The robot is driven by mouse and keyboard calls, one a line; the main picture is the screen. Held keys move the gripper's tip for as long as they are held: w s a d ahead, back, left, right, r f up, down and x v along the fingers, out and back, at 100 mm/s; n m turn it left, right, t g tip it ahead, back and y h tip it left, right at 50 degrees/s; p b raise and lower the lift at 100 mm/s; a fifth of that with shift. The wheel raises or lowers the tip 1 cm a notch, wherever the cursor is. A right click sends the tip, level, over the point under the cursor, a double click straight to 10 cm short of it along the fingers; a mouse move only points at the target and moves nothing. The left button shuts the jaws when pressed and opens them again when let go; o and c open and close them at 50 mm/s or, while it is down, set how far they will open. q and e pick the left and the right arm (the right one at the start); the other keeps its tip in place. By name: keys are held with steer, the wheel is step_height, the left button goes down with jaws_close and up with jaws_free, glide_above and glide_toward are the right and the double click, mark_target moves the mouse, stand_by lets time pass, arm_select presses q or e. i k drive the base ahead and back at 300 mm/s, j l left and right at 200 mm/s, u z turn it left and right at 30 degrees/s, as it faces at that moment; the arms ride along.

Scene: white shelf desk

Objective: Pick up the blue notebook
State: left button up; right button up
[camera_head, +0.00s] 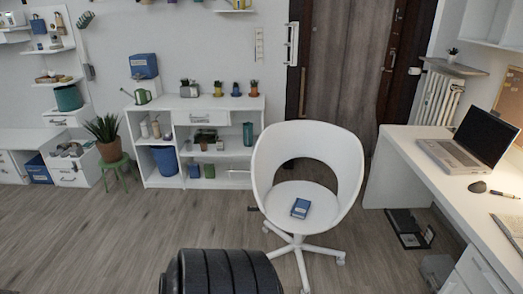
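The blue notebook (300,208) lies flat on the seat of the white swivel chair (322,197), near the front of the seat. It is small in the view and has a pale mark on its cover. The chair stands on the wooden floor ahead, with its opening toward me. Neither of my grippers shows in the head view. A dark ribbed part of my own body is at the bottom of the view, left of the chair.
A white desk (402,150) with an open laptop (467,140) is on the right. A white shelf unit (160,122) stands by the back wall, and a plant on a green stool (118,168) is at its left. The wooden floor (110,235) left of the chair is clear.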

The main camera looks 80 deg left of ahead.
mark_target(300, 209)
steer(key=u, duration=2)
steer(key=i+l+z, duration=0.15)
steer(key=i+z, duration=0.15)
steer(key=i, duration=0.5)
steer(key=i+z, duration=0.3)
steer(key=i, duration=0.55)
steer(key=j, duration=0.1)
